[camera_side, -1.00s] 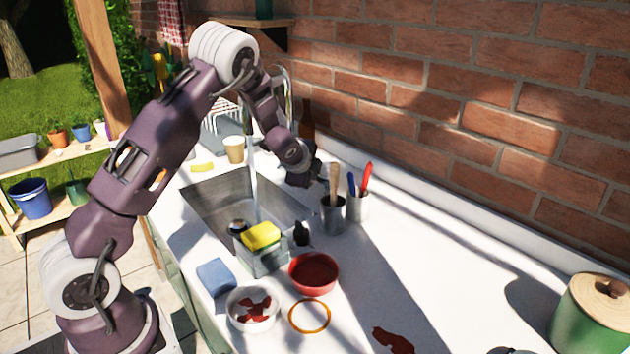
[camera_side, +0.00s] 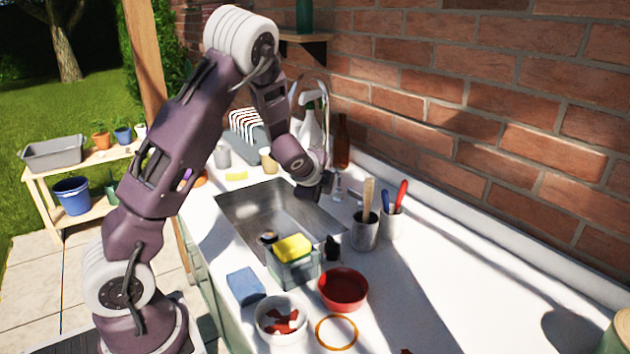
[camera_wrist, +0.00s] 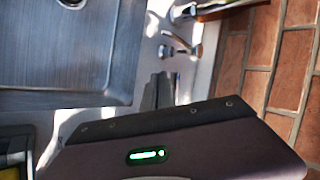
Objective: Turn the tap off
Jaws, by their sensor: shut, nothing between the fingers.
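The chrome tap stands at the sink's wall-side edge; its curved neck (camera_side: 325,85) shows in the side view, partly behind my arm. The tap's base (camera_wrist: 190,12) and a small chrome handle (camera_wrist: 182,46) show in the wrist view. The steel sink (camera_side: 250,210) lies in front, and no water stream shows over its visible part. My gripper (camera_side: 328,186) is over the sink's wall-side edge, near the tap. In the wrist view its fingers (camera_wrist: 162,88) are shut and empty, pointing toward the handle with a small gap. The spout's end is hidden.
A tin with a wooden handle (camera_side: 365,233) and a cup of red and blue tools (camera_side: 392,220) stand close right of my gripper. A spray bottle (camera_side: 310,125) and brown bottle (camera_side: 342,142) stand behind. A caddy with a yellow sponge (camera_side: 293,248) is at the sink's near edge.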

